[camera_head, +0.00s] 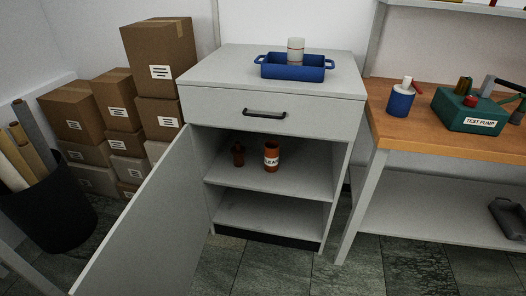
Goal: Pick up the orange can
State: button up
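An orange can (272,157) with a white label, partly readable as "CLEAN", stands upright on the upper shelf (291,184) inside the grey cabinet (347,104). A smaller dark reddish-brown bottle (238,155) stands on the same shelf to its left, a short gap apart. The cabinet's door (150,226) is swung wide open toward the lower left, so the shelf is exposed from the front. My gripper is not in view.
A closed drawer (222,107) is above the shelves. A workbench (423,139) with a green test pump stands right, stacked boxes (158,60) left. Floor before the cabinet is clear.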

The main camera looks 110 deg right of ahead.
aim_at(271, 147)
jog(key=k+l+z, duration=0.2)
jog(key=l+z, duration=0.2)
jog(key=k+l+z, duration=0.1)
jog(key=l+z, duration=0.25)
jog(key=l, duration=0.15)
jog(key=k+l+z, duration=0.1)
jog(key=l+z, duration=0.65)
jog(key=l, duration=0.2)
